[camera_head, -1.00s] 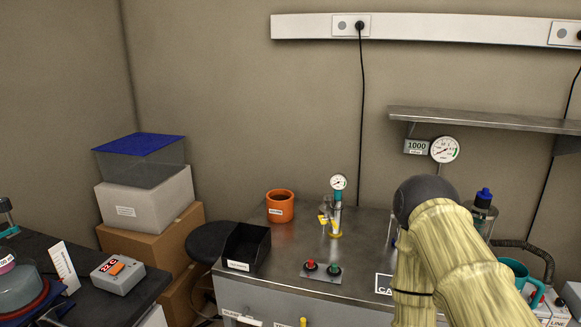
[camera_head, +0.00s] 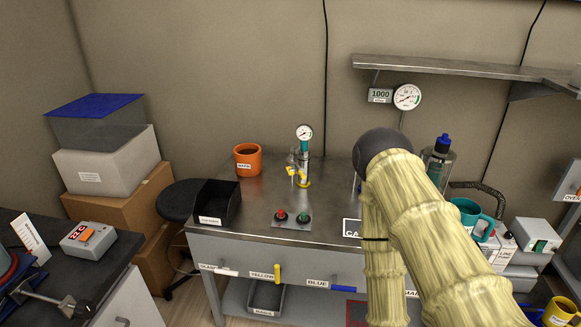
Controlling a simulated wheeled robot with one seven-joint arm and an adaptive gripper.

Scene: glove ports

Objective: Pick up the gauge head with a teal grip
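The gauge head (camera_head: 304,133) has a round white dial and a teal grip (camera_head: 304,147) just below it. It stands upright on a metal post with a yellow base (camera_head: 303,184), on the steel-topped bench. Small yellow parts (camera_head: 295,172) show at the left of the post. My sleeved arm bends in the right half of the view, and its forearm runs down out of the bottom edge. My gripper does not show. The gauge head is apart from the visible arm and fully in sight.
An orange pot (camera_head: 247,160) and a black bin (camera_head: 214,203) stand left of the post. A shelf (camera_head: 450,68) juts out above.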

